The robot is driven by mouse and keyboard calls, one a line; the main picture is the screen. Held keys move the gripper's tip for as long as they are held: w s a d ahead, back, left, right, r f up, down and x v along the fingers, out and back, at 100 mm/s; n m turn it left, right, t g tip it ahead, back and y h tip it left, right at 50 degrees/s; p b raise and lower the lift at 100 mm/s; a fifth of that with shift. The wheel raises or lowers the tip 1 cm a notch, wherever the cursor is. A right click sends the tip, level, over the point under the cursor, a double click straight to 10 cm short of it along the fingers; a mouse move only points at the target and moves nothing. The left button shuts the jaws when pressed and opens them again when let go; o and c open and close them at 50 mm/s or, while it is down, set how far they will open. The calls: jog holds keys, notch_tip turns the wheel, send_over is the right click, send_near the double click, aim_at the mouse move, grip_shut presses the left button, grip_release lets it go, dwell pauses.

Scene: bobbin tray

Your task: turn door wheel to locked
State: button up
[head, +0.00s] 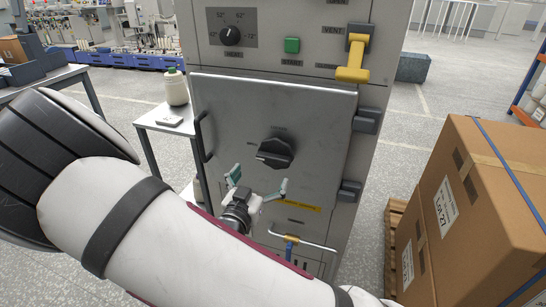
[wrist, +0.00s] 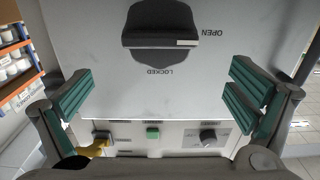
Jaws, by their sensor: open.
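The door wheel (head: 276,152) is a dark knob on a grey metal cabinet door (head: 225,105). In the wrist view the wheel (wrist: 160,24) is at the top and partly cut off. Its pale mark sits at the side near the word OPEN; the word LOCKED is on another side of it, upside down in that view. My gripper (head: 259,182) is in front of the door, just below the wheel in the head view. In the wrist view its green-padded fingers (wrist: 165,90) are spread wide with nothing between them. The wheel lies outside the fingers, apart from them.
A black door handle (head: 204,137) is at the door's left edge, hinges at its right. Above are a dial (head: 230,35), a green button (head: 292,45) and a yellow lever (head: 354,62). A large carton (head: 470,200) stands to the right.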

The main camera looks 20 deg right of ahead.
aim_at(272, 159)
jog(key=x, duration=0.9)
jog(key=shift+w+d, duration=0.25)
jog(key=shift+w, duration=0.05)
jog(key=c, duration=1)
